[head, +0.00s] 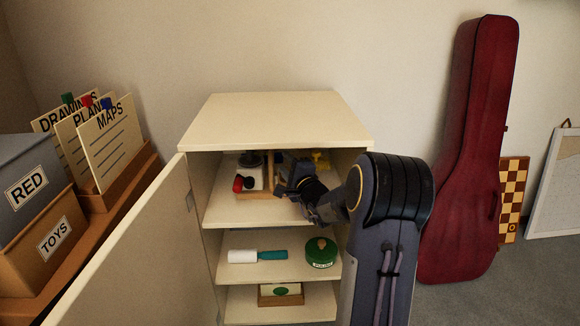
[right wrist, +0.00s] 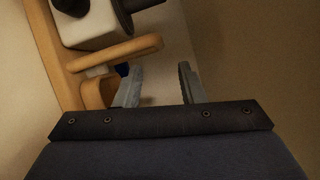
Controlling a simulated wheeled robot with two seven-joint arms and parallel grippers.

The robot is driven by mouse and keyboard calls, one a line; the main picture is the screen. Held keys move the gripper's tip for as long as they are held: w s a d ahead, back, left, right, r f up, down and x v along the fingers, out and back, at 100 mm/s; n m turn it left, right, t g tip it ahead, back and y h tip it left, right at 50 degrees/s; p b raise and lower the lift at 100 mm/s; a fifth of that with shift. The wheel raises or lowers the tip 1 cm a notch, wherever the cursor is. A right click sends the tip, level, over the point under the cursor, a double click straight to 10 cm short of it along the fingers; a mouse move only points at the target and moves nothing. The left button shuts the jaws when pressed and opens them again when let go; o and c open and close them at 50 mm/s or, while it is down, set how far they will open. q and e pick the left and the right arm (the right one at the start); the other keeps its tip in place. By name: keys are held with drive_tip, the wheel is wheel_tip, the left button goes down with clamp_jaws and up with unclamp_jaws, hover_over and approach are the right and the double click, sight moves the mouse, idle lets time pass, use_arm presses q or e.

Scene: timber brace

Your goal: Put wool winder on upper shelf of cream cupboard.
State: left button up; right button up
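The cream cupboard (head: 275,118) stands against the wall with its door (head: 140,255) open to the left. On its upper shelf (head: 232,210), at the left, is what looks like the wool winder (head: 252,178), with a pale body, wooden base, dark top and red knob. The right wrist view shows its white body (right wrist: 88,27) and wooden parts close by at the left. My right gripper (head: 297,172) reaches into the upper compartment, right of the winder. In the right wrist view its fingers (right wrist: 160,88) are apart with nothing seen between them. My left gripper is out of view.
The middle shelf holds a white and teal roller (head: 256,256) and a green tin (head: 321,251); the bottom holds a small box (head: 280,294). A red instrument case (head: 468,150) stands at the right.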

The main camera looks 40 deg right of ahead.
drive_tip(key=s+a+r+n+g+y, duration=0.2)
drive_tip(key=s+a+n+y, duration=0.25)
drive_tip(key=a, duration=0.55)
drive_tip(key=s+a+r+n+g+y, duration=0.1)
drive_tip(key=s+a+n+y, duration=0.4)
drive_tip(key=a, duration=0.4)
drive_tip(key=s+a+r+n+g+y, duration=0.2)
drive_tip(key=s+a+n+y, duration=0.15)
drive_tip(key=a+y, duration=0.45)
drive_tip(key=s+a+f+n+g+h, duration=0.3)
drive_tip(key=s+a+f+n+g, duration=0.25)
drive_tip(key=s+a, duration=0.4)
drive_tip(key=s+d+f+n+g+h, duration=0.2)
drive_tip(key=s+d+f+n+h, duration=0.1)
drive_tip(key=s+f+h, duration=0.2)
drive_tip(key=s+f, duration=0.2)
drive_tip(key=s, duration=0.2)
drive_tip(key=shift+s, duration=0.1)
